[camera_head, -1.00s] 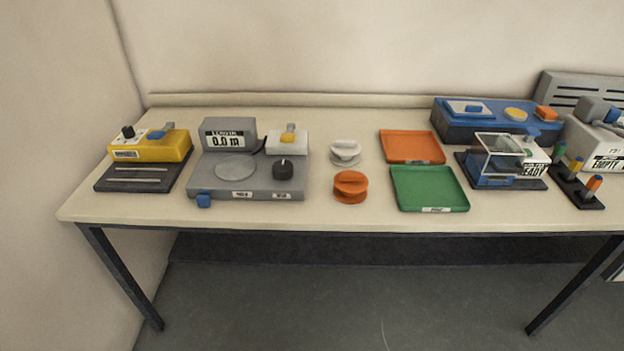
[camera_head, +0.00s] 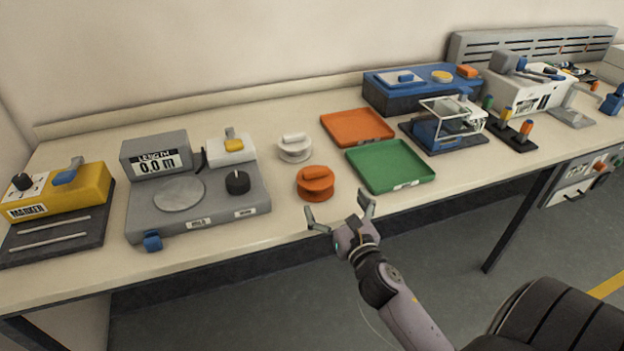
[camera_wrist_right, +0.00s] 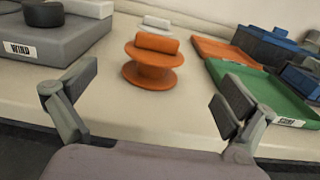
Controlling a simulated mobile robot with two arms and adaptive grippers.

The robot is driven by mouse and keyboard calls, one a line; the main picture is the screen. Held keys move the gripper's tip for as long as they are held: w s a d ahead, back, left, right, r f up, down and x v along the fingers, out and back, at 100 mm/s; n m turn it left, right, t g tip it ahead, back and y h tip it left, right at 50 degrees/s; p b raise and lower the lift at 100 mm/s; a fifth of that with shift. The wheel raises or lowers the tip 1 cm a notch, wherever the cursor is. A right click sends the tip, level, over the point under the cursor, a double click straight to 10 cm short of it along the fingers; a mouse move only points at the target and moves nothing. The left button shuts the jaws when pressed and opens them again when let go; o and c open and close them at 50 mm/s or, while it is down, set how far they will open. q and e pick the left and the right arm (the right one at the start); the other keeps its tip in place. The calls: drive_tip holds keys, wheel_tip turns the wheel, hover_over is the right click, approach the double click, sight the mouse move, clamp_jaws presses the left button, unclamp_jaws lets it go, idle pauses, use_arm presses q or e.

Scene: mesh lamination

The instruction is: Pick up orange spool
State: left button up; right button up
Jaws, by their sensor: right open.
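The orange spool (camera_head: 315,184) stands upright on the table near its front edge, right of the grey length machine. In the right wrist view the orange spool (camera_wrist_right: 153,62) shows whole, with a raised grip on top, beyond and between the fingers. My right gripper (camera_head: 340,212) is open and empty at the table's front edge, just short of the spool and apart from it. Its spread fingers also show in the right wrist view (camera_wrist_right: 152,100). My left gripper is not in view.
A white spool (camera_head: 295,148) stands just behind. The grey length machine (camera_head: 200,205) is to the left. A green tray (camera_head: 390,166) and an orange tray (camera_head: 357,127) lie to the right. A clear-covered blue device (camera_head: 447,125) stands farther right. Bare tabletop surrounds the orange spool.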

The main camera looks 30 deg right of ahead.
sight(317, 174)
drive_tip(key=x, duration=0.6)
drive_tip(key=shift+w, duration=0.25)
drive_tip(key=x, duration=0.2)
drive_tip(key=p+x, duration=0.1)
drive_tip(key=x, duration=0.1)
drive_tip(key=shift+w+a+r, duration=0.1)
drive_tip(key=shift+r, duration=0.15)
drive_tip(key=shift+w+f, duration=0.1)
drive_tip(key=shift+w, duration=0.45)
drive_tip(key=shift+s, duration=0.1)
drive_tip(key=shift+c, duration=0.4)
drive_tip(key=c, duration=1.4)
